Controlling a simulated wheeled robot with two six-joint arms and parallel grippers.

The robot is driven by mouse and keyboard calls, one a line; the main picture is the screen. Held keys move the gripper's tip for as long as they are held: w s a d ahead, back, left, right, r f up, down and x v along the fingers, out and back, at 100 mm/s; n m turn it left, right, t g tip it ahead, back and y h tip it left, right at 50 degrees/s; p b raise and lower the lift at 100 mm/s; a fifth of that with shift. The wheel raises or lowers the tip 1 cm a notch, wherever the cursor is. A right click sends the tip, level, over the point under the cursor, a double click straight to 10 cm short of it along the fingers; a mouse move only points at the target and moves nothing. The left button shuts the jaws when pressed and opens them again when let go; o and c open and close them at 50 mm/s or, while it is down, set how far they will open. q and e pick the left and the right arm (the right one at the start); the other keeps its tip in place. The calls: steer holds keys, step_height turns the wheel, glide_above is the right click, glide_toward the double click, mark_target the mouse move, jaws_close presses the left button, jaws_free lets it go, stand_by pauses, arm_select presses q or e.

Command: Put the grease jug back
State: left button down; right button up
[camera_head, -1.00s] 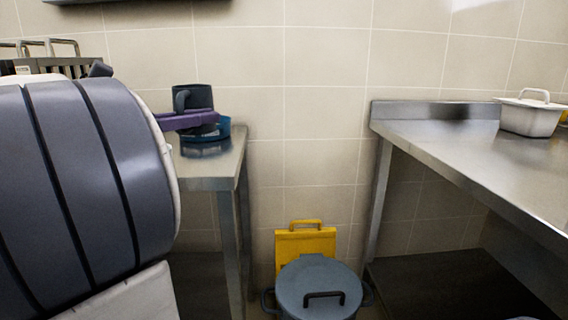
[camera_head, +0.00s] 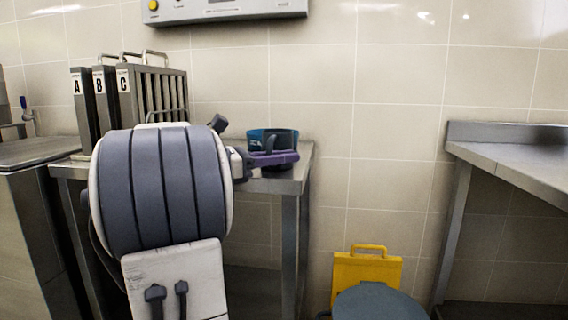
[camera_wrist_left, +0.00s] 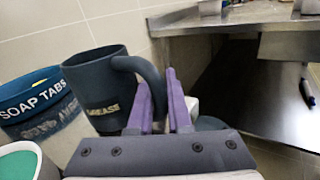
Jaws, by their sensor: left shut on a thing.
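The grease jug (camera_wrist_left: 104,88) is a dark grey mug with a GREASE label, seen large in the left wrist view, a little tilted. My left gripper (camera_wrist_left: 162,100) has its purple fingers at the jug's handle and is shut on it. In the head view my left gripper (camera_head: 274,158) is at the right end of the steel table on the left. There the jug overlaps the blue tub (camera_head: 257,137) and is hard to tell apart from it. The tub, marked SOAP TABS, is beside the jug in the wrist view (camera_wrist_left: 28,88). Contact under the jug is hidden. My right gripper is out of view.
Metal racks marked A, B and C (camera_head: 124,92) stand on the left table (camera_head: 303,160). A wall unit (camera_head: 225,9) hangs above.

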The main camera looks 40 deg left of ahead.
arm_select(q)
steer(key=c, duration=0.8)
jaws_free()
steer(key=shift+c, duration=0.2)
steer(key=shift+s+a+r, duration=0.15)
steer(key=shift+s, duration=0.05)
steer(key=p+v, duration=0.4)
steer(key=v, duration=0.7)
steer(key=shift+s+p, duration=0.3)
steer(key=shift+p, duration=0.1)
